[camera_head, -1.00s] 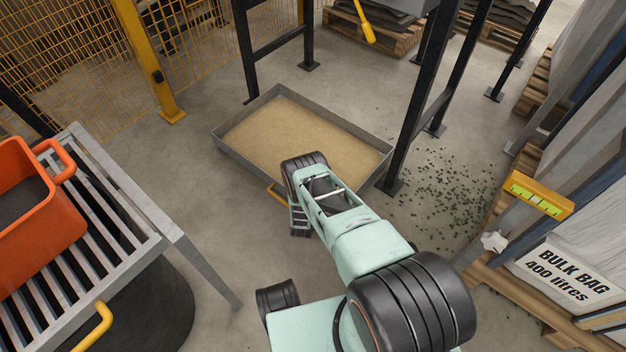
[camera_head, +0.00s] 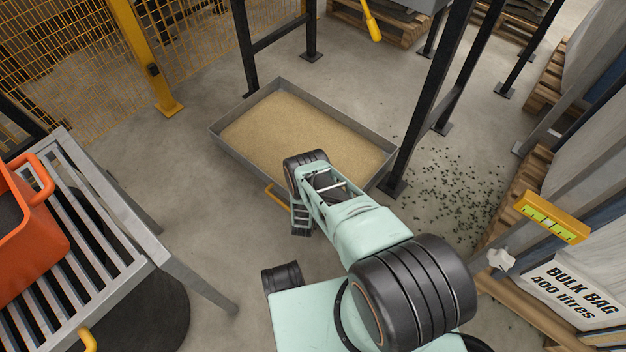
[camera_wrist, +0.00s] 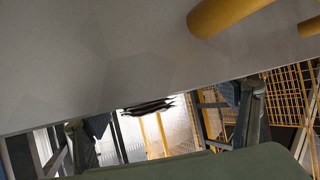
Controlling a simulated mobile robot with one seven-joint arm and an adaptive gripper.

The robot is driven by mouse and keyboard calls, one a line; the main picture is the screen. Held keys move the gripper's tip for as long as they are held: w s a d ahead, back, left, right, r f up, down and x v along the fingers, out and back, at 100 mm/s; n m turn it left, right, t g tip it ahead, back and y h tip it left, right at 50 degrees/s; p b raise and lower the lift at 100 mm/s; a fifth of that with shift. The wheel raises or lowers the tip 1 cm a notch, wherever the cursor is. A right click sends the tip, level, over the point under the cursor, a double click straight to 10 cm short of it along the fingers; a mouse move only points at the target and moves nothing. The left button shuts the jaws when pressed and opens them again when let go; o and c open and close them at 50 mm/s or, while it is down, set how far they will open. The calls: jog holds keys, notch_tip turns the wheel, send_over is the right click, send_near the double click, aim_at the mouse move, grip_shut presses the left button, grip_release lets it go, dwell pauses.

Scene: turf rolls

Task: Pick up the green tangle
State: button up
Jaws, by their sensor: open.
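No green tangle can be made out in either view. In the wrist view the two fingers of my gripper (camera_wrist: 166,130) stand well apart with nothing held between them. In the head view my arm reaches out over the near edge of the sand tray (camera_head: 225,150), and I cannot clearly make out my fingertips there.
An orange tub (camera_head: 45,250) stands on a slatted metal table (camera_head: 140,232) at left. Black posts (camera_head: 432,100) rise right of the tray, with dark crumbs (camera_head: 455,195) scattered on the floor beyond. A bulk bag sign (camera_head: 572,290) is at right. Floor between table and tray is clear.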

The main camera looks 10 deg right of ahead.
jog(key=shift+c, duration=0.4)
jog(key=c, duration=1.2)
jog(key=shift+r, duration=0.2)
